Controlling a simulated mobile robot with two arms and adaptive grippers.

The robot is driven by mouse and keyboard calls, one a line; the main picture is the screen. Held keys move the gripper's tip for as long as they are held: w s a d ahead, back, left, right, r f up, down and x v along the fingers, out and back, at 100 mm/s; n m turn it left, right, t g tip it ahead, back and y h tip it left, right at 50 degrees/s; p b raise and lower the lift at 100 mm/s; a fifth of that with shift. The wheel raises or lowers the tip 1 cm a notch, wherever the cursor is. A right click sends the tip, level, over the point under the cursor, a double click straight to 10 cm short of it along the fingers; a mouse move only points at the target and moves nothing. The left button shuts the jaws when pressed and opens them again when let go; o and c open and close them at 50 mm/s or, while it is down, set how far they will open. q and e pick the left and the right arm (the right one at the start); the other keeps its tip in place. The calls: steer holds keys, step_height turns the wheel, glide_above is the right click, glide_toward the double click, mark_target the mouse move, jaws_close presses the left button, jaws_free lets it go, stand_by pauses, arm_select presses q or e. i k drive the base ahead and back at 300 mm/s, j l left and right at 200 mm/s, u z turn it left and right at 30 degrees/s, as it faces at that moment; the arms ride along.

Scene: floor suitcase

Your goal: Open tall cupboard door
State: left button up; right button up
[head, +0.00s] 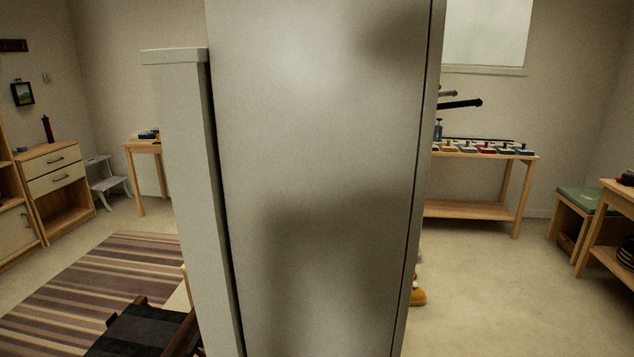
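A tall, pale grey, smooth panel (320,150) fills the middle of the head view, very close to me, and runs out of the top and bottom of the picture. It looks like the tall cupboard, but I cannot tell whether this face is its door or its side. No handle shows on it. A narrow edge strip runs down its right side. A lower pale upright with a capped top (178,130) stands along its left side, with a dark gap between them. Soft dark shadows lie on the panel. Neither of my grippers is in view.
A striped rug (90,275) and a dark folding-chair-like item (140,330) lie at left. A wooden drawer unit (55,175) and grey step stool (106,180) stand behind. A wooden table (480,155) with coloured items is at right, beside open floor (500,290) and a green-topped stool (580,200).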

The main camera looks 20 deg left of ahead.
mark_target(438, 12)
steer(key=i+l+u, duration=0.25)
steer(key=l+u, duration=0.2)
steer(key=l, duration=0.25)
steer(key=i+l+u, duration=0.1)
steer(key=l+u, duration=0.15)
steer(key=l, duration=0.15)
steer(key=l+u, duration=0.2)
steer(key=l, duration=0.25)
steer(key=i, duration=0.05)
